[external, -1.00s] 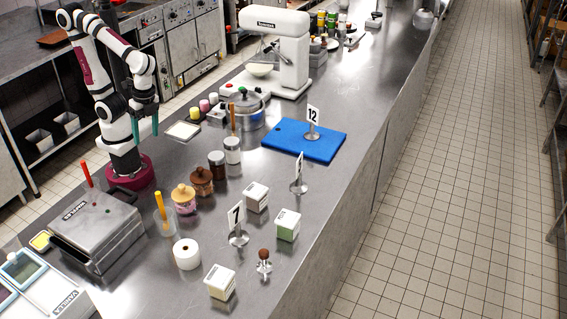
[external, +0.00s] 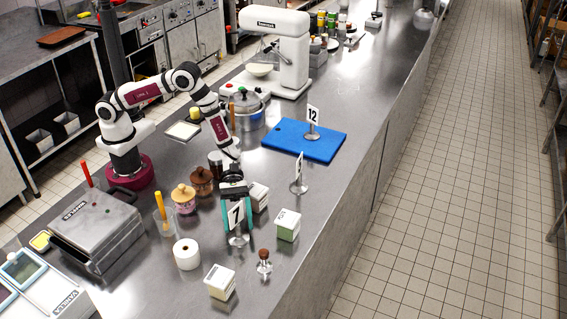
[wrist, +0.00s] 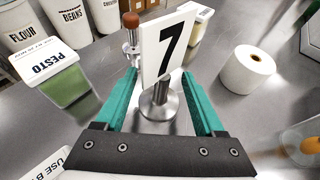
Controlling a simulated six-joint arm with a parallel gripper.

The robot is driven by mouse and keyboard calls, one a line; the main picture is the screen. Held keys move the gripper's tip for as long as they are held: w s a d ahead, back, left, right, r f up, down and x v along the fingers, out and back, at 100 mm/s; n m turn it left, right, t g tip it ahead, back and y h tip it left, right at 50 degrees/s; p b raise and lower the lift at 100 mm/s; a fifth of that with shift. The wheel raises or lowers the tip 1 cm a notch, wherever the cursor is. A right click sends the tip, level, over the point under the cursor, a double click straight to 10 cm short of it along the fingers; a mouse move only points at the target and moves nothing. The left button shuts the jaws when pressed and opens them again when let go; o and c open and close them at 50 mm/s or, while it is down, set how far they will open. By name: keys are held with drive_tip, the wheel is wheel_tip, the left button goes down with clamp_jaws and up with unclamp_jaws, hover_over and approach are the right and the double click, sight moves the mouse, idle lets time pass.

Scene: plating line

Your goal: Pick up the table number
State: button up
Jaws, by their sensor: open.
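The table number 7 (external: 236,216), a white card on a round metal stand, stands upright on the steel counter. In the wrist view the number 7 card (wrist: 169,45) rises just beyond the fingertips, with its metal stand (wrist: 159,103) between the teal fingers. My gripper (external: 236,220) is open around the stand, and the wrist view shows a finger on each side (wrist: 160,95); I cannot tell whether either finger touches it. A table number 12 (external: 313,117) stands on the blue board (external: 283,139). Another table number (external: 299,172) stands nearly edge-on to the camera.
A green-filled pesto box (external: 287,226), a white box (external: 259,196) and a paper roll (external: 187,254) stand close around my gripper. A tamper (external: 264,262) and another box (external: 220,282) are nearer the front. The counter's right edge is clear.

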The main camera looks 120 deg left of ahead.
sight(239, 227)
drive_tip(key=x, duration=0.4)
drive_tip(key=shift+w+d+r, duration=0.1)
drive_tip(key=shift+w, duration=0.1)
clamp_jaws()
